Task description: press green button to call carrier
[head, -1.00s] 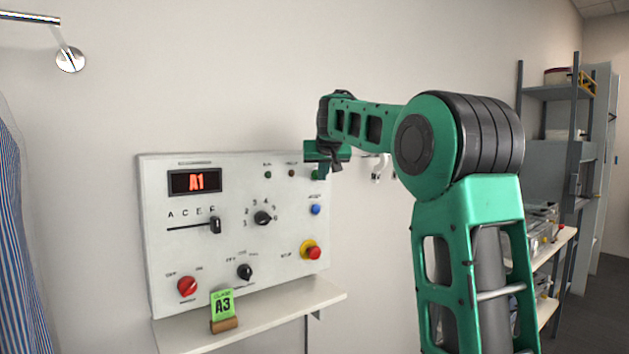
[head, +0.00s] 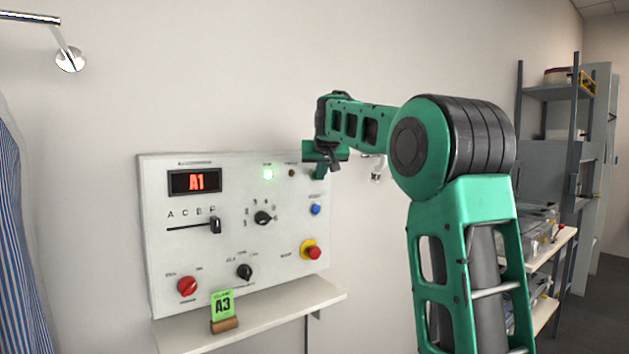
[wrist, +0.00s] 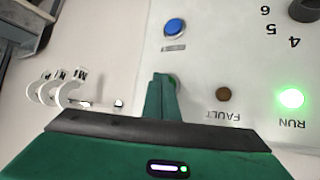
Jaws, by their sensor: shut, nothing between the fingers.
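My gripper (head: 318,172) is shut and empty, at the upper right corner of the white control panel (head: 200,255). In the wrist view its closed fingers (wrist: 161,85) point at the panel and overlap the green button (wrist: 174,80). Only a sliver of the button shows beside the fingertips, and they seem to be on it; how far it is pressed is hidden. The RUN lamp (wrist: 291,98) glows green, also in the head view (head: 267,174). The FAULT lamp (wrist: 223,94) is dark. The red display (head: 195,181) reads A1.
A blue button (head: 316,209) and a red stop button on a yellow collar (head: 313,252) are below my gripper. A shelf (head: 270,308) under the panel bears a green A3 card (head: 222,304).

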